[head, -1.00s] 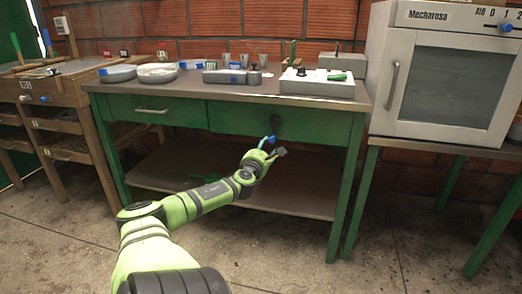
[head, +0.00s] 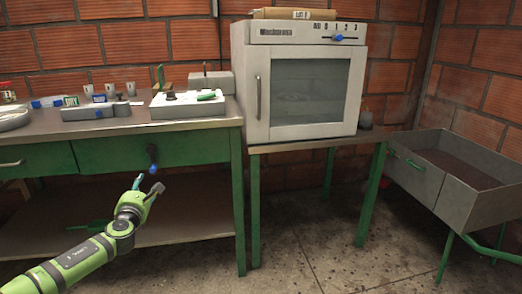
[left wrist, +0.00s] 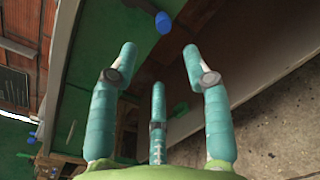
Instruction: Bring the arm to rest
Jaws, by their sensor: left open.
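My left arm comes in from the lower left of the head view. Its gripper (head: 147,186) is open and empty in front of the green workbench (head: 240,200), below the drawer front. In the left wrist view its three teal fingers (left wrist: 158,60) are spread with nothing between them. A small dark fitting with a blue end (head: 153,168) hangs at the drawer front just above the fingers. A blue piece (left wrist: 163,22) also shows beyond the fingertips in the left wrist view. The gripper appears apart from it. My right gripper is not in view.
The bench top holds a white box (head: 187,106), a grey device (head: 95,111) and several cups. A white oven (head: 255,90) stands on a green-legged table to the right. A grey trough (head: 480,203) is at the far right. Concrete floor (head: 310,255) before the oven table is clear.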

